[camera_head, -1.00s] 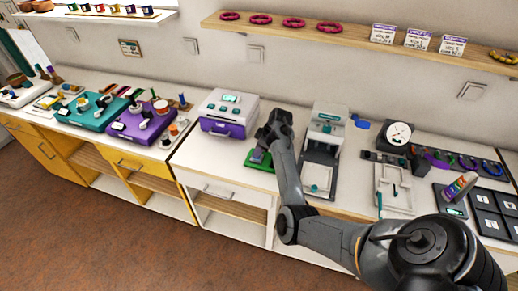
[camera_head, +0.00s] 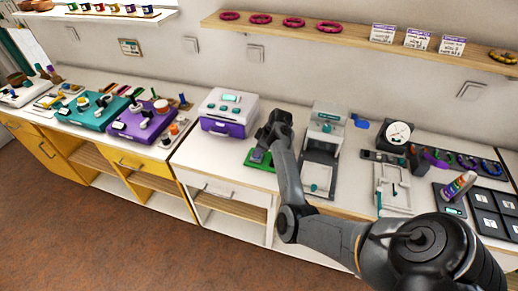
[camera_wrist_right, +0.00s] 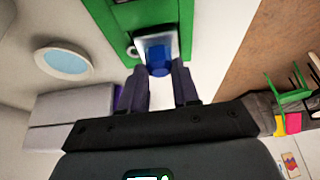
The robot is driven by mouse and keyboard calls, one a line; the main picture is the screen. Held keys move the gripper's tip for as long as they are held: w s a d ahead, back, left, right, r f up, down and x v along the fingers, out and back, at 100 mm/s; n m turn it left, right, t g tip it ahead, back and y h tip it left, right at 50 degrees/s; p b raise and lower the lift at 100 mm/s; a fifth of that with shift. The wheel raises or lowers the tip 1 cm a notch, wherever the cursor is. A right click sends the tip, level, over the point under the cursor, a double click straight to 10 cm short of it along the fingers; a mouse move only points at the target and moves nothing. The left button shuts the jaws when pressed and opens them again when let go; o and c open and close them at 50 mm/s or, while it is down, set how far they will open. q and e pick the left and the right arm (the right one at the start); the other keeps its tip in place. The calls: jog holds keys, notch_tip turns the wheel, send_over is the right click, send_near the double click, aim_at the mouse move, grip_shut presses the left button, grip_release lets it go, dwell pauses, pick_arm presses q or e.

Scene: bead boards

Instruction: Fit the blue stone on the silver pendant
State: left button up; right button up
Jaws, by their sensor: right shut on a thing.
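The blue stone (camera_wrist_right: 159,66) shows in the right wrist view between the fingertips of my right gripper (camera_wrist_right: 160,82). The gripper is shut on it. The silver pendant (camera_wrist_right: 150,42) is a pale square setting with a small ring at its side, on a green board (camera_wrist_right: 107,22). The stone overlaps the pendant's near edge in this view; I cannot tell whether it sits inside the setting. In the head view my right gripper (camera_head: 258,154) is low over the green board (camera_head: 265,167), and its fingers hide most of the pendant and stone. My left gripper is not in view.
A white and purple machine (camera_head: 228,112) stands left of the green board. A grey and white press (camera_head: 322,150) stands close to its right. Teal (camera_head: 92,110) and purple (camera_head: 142,122) boards lie farther left. A strip of counter left of the green board is bare.

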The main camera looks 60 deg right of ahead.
dwell(0.4)
jog(key=shift+f+p, duration=0.15)
jog(key=shift+p, duration=0.15)
dwell(0.4)
jog(key=o, duration=1.4)
